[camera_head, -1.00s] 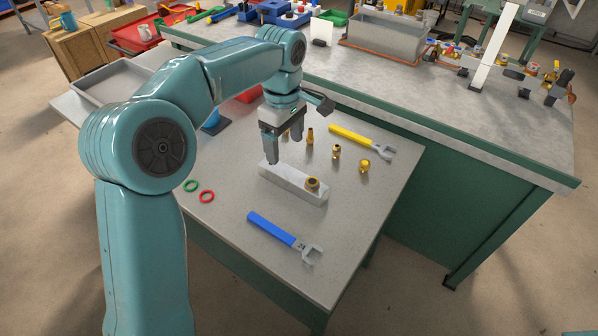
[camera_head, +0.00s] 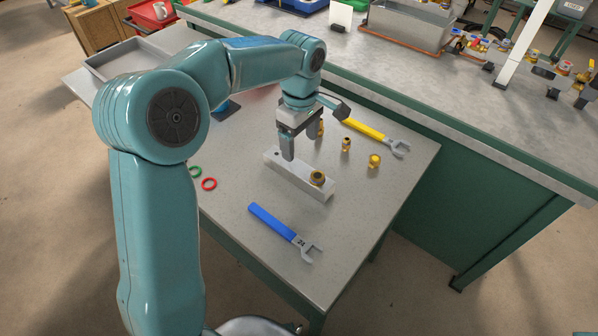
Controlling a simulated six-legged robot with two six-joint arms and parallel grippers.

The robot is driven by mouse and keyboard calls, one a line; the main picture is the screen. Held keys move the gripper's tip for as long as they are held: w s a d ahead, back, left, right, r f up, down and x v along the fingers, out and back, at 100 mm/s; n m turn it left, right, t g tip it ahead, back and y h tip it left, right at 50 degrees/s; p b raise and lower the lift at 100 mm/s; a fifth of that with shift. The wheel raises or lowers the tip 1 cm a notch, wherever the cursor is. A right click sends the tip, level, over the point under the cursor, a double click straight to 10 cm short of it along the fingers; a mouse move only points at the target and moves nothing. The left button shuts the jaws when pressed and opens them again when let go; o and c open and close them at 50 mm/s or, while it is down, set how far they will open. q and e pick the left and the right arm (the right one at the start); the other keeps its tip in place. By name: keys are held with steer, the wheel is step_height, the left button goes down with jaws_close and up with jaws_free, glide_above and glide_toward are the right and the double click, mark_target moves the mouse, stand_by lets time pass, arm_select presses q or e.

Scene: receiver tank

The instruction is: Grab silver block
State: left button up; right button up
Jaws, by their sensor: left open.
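The silver block (camera_head: 298,176) is a long pale bar lying on the near grey table. I cannot tell whether the fingers touch the block. My right gripper is not in view.
A blue wrench (camera_head: 283,231) lies in front of the block, and a yellow wrench (camera_head: 374,137) behind it. Brass fittings (camera_head: 374,161) stand right of the gripper. Green and red rings (camera_head: 209,184) lie at left. A grey tray (camera_head: 128,70) is at the far left. A larger workbench (camera_head: 440,100) stands behind.

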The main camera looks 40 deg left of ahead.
mark_target(298, 167)
arm_select(q)
steer(key=f, duration=0.5)
steer(key=shift+w, duration=0.2)
steer(key=shift+s+f, duration=0.25)
steer(key=shift+f, duration=0.25)
steer(key=f, duration=0.4)
steer(key=shift+a+f, duration=0.2)
steer(key=shift+f, duration=0.15)
jaws_close()
steer(key=shift+r, duration=0.1)
